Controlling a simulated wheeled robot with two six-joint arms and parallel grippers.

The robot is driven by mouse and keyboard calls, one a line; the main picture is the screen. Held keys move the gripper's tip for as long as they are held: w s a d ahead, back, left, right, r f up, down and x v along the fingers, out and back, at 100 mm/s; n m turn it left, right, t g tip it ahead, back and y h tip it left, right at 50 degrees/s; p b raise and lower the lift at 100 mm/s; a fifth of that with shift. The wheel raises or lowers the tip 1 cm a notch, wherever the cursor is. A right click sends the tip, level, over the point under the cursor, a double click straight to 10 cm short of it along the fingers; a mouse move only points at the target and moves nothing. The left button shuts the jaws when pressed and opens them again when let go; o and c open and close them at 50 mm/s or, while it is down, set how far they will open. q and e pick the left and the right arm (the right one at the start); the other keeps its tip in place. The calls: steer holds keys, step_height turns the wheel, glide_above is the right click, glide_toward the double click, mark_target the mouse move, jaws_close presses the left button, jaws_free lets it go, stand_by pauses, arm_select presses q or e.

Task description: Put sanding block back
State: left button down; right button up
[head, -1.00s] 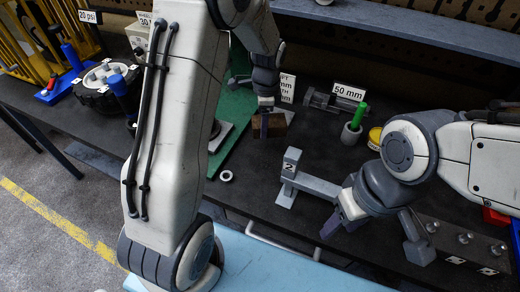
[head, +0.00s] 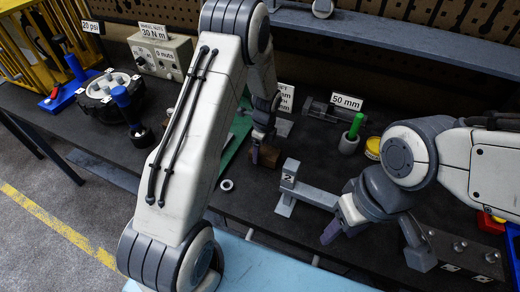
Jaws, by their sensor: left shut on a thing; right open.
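The sanding block looks to be the brown block (head: 270,157) near the middle of the head view. My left gripper (head: 257,153) is shut on it, fingers pointing down, close above the dark bench beside the green mat (head: 236,150). The gripper hides part of the block, and I cannot tell whether its underside touches the bench. My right gripper (head: 340,224) is open and empty, low over the front of the bench, beside the grey bracket marked 2 (head: 312,191).
A white ring (head: 226,185) lies on the bench in front of the block. A green-handled tool stands in a grey cup (head: 348,144), next to a yellow tin (head: 373,148). A dark block with metal studs (head: 458,247) is at the right. My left arm hides part of the bench.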

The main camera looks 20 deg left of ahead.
mark_target(263, 150)
arm_select(q)
steer(key=shift+f, duration=0.3)
steer(key=shift+f, duration=0.15)
jaws_free()
steer(key=shift+r, duration=0.6)
step_height(263, 150, up, 11)
steer(key=b, duration=0.3)
steer(key=shift+d, duration=0.45)
